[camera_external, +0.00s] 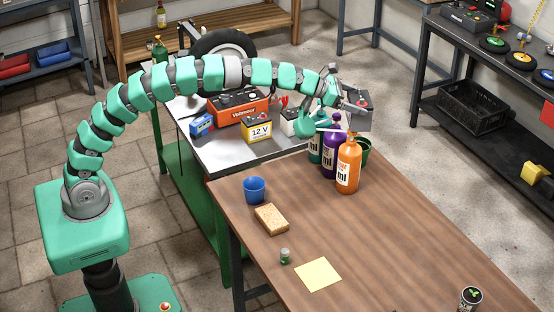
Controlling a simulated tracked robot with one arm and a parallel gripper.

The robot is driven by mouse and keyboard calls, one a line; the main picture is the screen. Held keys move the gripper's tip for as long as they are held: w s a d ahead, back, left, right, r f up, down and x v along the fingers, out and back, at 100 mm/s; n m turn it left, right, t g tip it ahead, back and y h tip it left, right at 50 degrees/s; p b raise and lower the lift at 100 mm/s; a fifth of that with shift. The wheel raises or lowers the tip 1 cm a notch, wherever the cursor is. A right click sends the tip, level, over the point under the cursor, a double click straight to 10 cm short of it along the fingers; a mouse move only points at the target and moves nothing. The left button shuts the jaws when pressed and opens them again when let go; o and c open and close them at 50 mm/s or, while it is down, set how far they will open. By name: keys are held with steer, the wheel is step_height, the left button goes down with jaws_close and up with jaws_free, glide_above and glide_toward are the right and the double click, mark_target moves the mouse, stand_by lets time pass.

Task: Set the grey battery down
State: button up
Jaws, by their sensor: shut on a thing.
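The grey battery (359,116), a box with a dark top, is raised at the right end of my arm. My gripper (341,101) is shut on it from its left side. The battery appears above and behind the bottles, near the far end of the wooden table (400,240); its exact height is unclear. The fingertips are small and partly hidden in this view.
Teal, purple (329,155) and orange (348,166) bottles and a green pot (364,150) crowd below the gripper. The metal bench (225,151) holds red-orange (237,110), blue (202,125), yellow (257,131) and white (289,123) batteries.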

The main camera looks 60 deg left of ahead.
mark_target(359, 103)
steer(key=d, duration=0.1)
steer(key=d+m+h, duration=0.1)
steer(key=d, duration=0.2)
steer(key=shift+w+m+g+h+b, duration=0.3)
steer(key=shift+w+g+h+b, duration=0.05)
steer(key=shift+w+g+h, duration=0.05)
steer(key=s+d+f+m+g+h+b, duration=0.3)
steer(key=s+d+f+m+g+b, duration=0.3)
steer(key=s, duration=0.4)
steer(key=s+d+f+m+g+h+b, duration=0.3)
steer(key=s+d+f+m+g+b, duration=0.15)
steer(key=s+d+f, duration=0.35)
step_height(359, 103, down, 8)
steer(key=s+b, duration=0.1)
steer(key=shift+a+m+g+b, duration=0.35)
steer(key=shift+a+b, duration=0.05)
steer(key=shift+s+f+b, duration=0.1)
steer(key=shift+f+b, duration=0.45)
steer(key=shift+b, duration=0.6)
steer(key=o, duration=1.4)
steer(key=shift+r, duration=0.15)
